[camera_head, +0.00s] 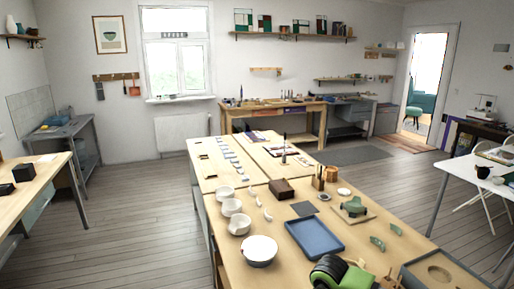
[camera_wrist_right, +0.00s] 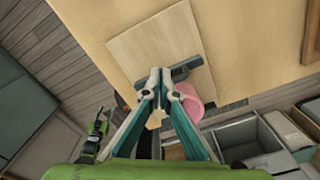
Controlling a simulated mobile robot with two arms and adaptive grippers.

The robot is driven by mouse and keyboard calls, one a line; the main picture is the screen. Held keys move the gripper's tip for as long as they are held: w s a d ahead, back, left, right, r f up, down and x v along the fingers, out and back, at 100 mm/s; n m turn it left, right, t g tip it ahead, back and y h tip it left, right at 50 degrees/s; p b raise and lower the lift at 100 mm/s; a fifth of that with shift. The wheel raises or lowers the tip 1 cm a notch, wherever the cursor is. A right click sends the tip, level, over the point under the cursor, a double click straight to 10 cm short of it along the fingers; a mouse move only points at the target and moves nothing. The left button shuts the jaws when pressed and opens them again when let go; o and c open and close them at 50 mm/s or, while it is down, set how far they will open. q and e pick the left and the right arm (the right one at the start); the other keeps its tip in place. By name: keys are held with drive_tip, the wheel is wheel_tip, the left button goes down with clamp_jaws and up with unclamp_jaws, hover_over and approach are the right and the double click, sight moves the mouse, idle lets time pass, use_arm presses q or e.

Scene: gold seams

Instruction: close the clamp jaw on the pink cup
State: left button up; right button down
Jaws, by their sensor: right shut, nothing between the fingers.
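In the right wrist view the pink cup (camera_wrist_right: 189,101) lies beside the fingers of my right gripper (camera_wrist_right: 160,71), partly hidden by the right finger. A dark grey clamp part (camera_wrist_right: 184,69) lies across a light wooden board (camera_wrist_right: 146,46), just above the cup in the picture. The gripper is shut and empty, its tips over the board next to the clamp part. Whether the tips touch the clamp, and how far its jaw stands from the cup, I cannot tell. In the head view I cannot make out the cup. My left gripper is not in view.
In the right wrist view grey bins (camera_wrist_right: 240,138) stand below the table edge.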

drive_tip(key=shift+f, duration=0.1)
idle(0.4)
drive_tip(key=shift+f+b, duration=1.6)
drive_tip(key=shift+f, duration=0.15)
drive_tip(key=shift+s, duration=0.15)
drive_tip(key=shift+s+d+p, duration=0.25)
drive_tip(key=shift+s+p, duration=0.05)
drive_tip(key=shift+s, duration=0.35)
drive_tip(key=shift+s+d+p, duration=0.25)
drive_tip(key=shift+s+p, duration=0.1)
drive_tip(key=shift+s, duration=0.3)
drive_tip(key=shift+s+d+p, duration=0.25)
drive_tip(key=shift+s+p, duration=0.05)
drive_tip(key=shift+s, duration=0.35)
drive_tip(key=shift+w, duration=0.1)
